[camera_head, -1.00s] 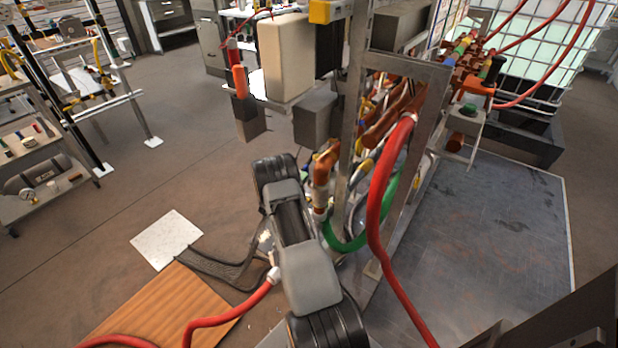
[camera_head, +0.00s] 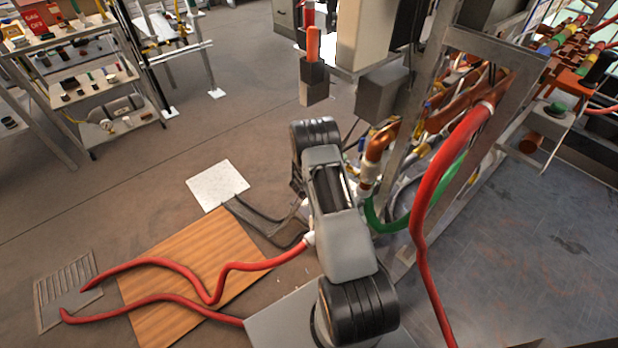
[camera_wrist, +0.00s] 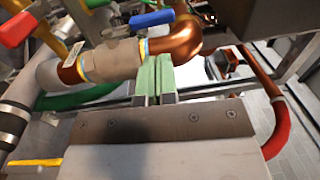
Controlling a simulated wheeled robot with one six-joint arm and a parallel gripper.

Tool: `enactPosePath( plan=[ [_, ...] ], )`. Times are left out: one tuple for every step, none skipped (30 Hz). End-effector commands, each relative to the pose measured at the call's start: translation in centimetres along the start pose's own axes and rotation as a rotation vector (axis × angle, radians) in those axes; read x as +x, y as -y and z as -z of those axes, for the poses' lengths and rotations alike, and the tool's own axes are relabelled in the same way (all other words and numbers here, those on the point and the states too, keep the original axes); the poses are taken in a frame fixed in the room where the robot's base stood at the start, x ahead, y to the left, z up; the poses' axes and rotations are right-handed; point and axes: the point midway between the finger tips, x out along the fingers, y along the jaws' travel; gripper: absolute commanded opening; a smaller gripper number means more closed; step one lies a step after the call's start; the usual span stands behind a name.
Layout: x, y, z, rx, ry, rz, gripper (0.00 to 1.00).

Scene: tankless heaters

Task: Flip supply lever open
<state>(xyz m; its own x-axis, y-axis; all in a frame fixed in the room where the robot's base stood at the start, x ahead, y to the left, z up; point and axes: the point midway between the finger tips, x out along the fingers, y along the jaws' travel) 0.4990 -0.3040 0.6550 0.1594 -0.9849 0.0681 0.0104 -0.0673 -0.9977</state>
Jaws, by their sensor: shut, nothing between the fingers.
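In the wrist view, my gripper (camera_wrist: 155,78) is shut, its two green-padded fingers side by side with nothing between them. Just beyond the fingertips is a brass valve (camera_wrist: 115,61) on a horizontal pipe that joins a copper elbow (camera_wrist: 190,42). A blue lever (camera_wrist: 152,19) sits above the valve, just past the fingertips; I cannot tell if they touch. A red lever (camera_wrist: 18,29) is at the upper left. I cannot tell which one is the supply lever. In the head view, my arm hides the gripper and the levers cannot be made out.
In the head view, a metal frame (camera_head: 425,75) carries pipes beside my arm. A red hose (camera_head: 428,205) and a green hose (camera_head: 395,226) hang there. A wooden board (camera_head: 190,262) and a white plate (camera_head: 217,185) lie on the floor. Open floor is at left.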

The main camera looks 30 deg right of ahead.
Motion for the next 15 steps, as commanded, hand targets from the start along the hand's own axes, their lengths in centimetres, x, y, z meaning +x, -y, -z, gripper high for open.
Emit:
enactPosePath(
  plan=[
    [-1.5,0.2,-0.2,-0.002,0.006,0.000,0.00],
    [-2.3,0.3,-0.2,-0.002,0.007,0.000,0.00],
    [-3.4,0.3,-0.2,-0.001,0.008,0.000,0.00],
    [-4.2,0.3,-0.2,-0.002,0.007,0.000,0.00],
    [-5.0,0.4,-0.2,-0.002,0.008,0.001,0.00],
    [-6.0,0.5,-0.2,-0.002,0.007,0.000,0.00],
    [-6.7,0.5,-0.2,-0.002,0.008,0.000,0.00],
    [-7.4,0.6,-0.2,-0.001,0.008,0.000,0.00],
    [-8.4,0.6,-0.2,-0.001,0.007,0.001,0.00],
    [-9.1,0.7,-0.2,-0.001,0.008,0.001,0.00],
    [-9.7,0.7,-0.1,-0.002,0.007,0.001,0.00],
    [-10.5,0.8,-0.1,-0.002,0.008,0.001,0.00],
    [-11.0,0.8,-0.1,-0.001,0.006,0.000,0.00],
    [-11.6,0.8,-0.2,0.000,0.007,0.000,0.00],
    [-12.2,0.9,-0.1,0.000,0.005,0.000,0.00]
  ],
)
